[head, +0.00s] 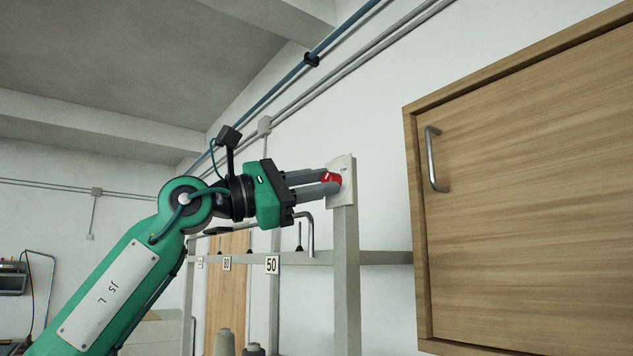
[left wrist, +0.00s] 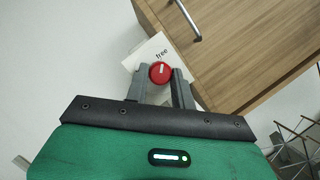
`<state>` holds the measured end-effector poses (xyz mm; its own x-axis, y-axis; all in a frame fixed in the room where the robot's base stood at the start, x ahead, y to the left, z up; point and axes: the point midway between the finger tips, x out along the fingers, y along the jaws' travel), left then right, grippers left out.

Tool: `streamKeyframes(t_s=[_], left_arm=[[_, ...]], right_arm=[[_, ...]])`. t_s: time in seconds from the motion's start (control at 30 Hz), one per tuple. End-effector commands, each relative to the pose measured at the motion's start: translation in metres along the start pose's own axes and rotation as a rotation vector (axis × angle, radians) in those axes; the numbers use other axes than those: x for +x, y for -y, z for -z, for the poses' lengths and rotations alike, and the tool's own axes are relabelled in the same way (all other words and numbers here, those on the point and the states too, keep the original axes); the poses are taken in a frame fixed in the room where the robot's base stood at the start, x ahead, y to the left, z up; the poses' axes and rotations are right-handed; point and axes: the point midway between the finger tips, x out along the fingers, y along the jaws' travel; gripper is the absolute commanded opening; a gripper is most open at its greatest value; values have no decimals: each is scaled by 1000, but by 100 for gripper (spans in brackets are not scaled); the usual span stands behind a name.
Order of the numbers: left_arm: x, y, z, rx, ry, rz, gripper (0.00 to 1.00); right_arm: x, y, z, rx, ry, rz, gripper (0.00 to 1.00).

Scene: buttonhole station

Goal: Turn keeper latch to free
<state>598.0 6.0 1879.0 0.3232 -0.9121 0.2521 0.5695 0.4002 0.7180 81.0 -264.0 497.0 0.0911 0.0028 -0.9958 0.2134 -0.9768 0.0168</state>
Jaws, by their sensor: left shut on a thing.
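The keeper latch is a red round knob (head: 331,179) with a white pointer line, mounted on a pale plate (head: 346,168) at the top of a grey post. In the left wrist view the knob (left wrist: 160,71) sits between the fingertips, and the plate (left wrist: 147,52) carries the word "free". The white line on the knob points roughly toward that word. My left gripper (head: 328,181) is shut on the knob, its fingers on either side of it. Part of the knob is hidden by the fingers in the head view. My right gripper is in neither view.
A wooden cabinet (head: 530,190) with a metal handle (head: 432,160) stands right of the post. A grey rail (head: 375,257) with number tags such as 50 (head: 272,265) runs below my left gripper. Thread cones (head: 224,342) stand lower down. Pipes run along the wall above.

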Motion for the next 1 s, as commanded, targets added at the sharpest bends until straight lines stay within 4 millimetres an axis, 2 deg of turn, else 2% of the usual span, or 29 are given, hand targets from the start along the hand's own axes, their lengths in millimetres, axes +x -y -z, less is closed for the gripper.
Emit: streamKeyframes(t_s=[0.13,0.17,0.27,0.53,0.67,0.77,1.0], left_arm=[[0,1,1,0,-1,2,2],[0,1,1,0,-1,2,29],[0,1,1,0,-1,1,47],[0,0,0,0,-1,0,47],[-8,2,2,0,-1,-1,47],[-23,3,4,1,-1,-2,47],[-78,4,5,1,-2,-4,47]], right_arm=[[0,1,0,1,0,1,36],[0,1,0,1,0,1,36],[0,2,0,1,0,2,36],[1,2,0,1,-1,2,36],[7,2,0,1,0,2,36],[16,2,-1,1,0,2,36],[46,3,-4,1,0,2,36]])
